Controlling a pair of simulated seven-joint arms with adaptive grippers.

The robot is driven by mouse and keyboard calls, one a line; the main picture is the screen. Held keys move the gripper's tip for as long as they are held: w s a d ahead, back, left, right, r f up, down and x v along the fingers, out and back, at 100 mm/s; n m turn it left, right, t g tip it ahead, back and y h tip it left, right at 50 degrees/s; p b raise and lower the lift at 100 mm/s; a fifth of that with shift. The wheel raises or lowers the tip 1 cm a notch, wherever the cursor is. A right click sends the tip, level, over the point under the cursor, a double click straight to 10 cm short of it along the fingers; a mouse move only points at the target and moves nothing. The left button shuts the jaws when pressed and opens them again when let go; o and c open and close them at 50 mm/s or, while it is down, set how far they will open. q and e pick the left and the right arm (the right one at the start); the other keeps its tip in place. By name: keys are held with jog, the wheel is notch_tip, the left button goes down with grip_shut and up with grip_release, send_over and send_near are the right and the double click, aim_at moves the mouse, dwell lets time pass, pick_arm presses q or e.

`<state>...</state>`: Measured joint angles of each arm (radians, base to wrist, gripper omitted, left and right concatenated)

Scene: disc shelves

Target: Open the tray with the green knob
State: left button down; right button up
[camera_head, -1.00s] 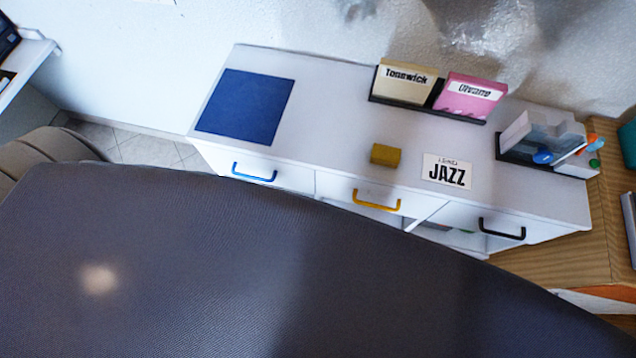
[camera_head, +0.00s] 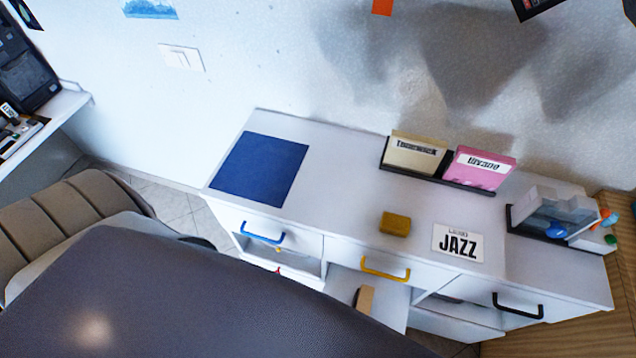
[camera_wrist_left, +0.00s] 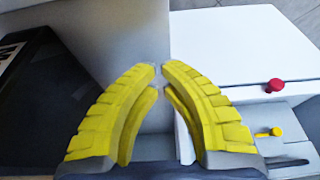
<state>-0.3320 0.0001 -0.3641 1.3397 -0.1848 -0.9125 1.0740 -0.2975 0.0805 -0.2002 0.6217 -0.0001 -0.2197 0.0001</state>
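I cannot make out a green knob in either current view. In the left wrist view, a red knob (camera_wrist_left: 275,86) is on a white tray front at the right, and a small yellow knob (camera_wrist_left: 275,132) is below it. My left gripper (camera_wrist_left: 160,68) has yellow ribbed fingers whose tips nearly meet, with nothing visible between them. The knobs are to the right of the fingers and apart from them. My right gripper is in neither view. The dark rounded surface low in the head view hides the lower part of the cabinet.
The white cabinet (camera_head: 340,165) has drawers with a blue handle (camera_head: 262,235), a yellow handle (camera_head: 385,270) and a black handle (camera_head: 517,308). On top are a blue mat (camera_head: 258,170), a yellow block (camera_head: 395,223), a JAZZ card (camera_head: 458,243) and disc holders. A brown chair (camera_head: 80,215) is at left.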

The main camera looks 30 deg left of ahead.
pick_arm(q)
jog(key=shift+x, duration=1)
jog(key=shift+s+d, duration=0.15)
jog(key=shift+s, duration=0.4)
jog(key=shift+s+d, duration=0.15)
jog(key=shift+s, duration=0.4)
jog(key=shift+s+d, duration=0.2)
jog(key=shift+s, duration=0.65)
jog(key=shift+s, duration=0.1)
jog(key=s, duration=0.1)
jog(key=s+d, duration=0.1)
jog(key=s, duration=0.1)
jog(key=shift+s, duration=0.2)
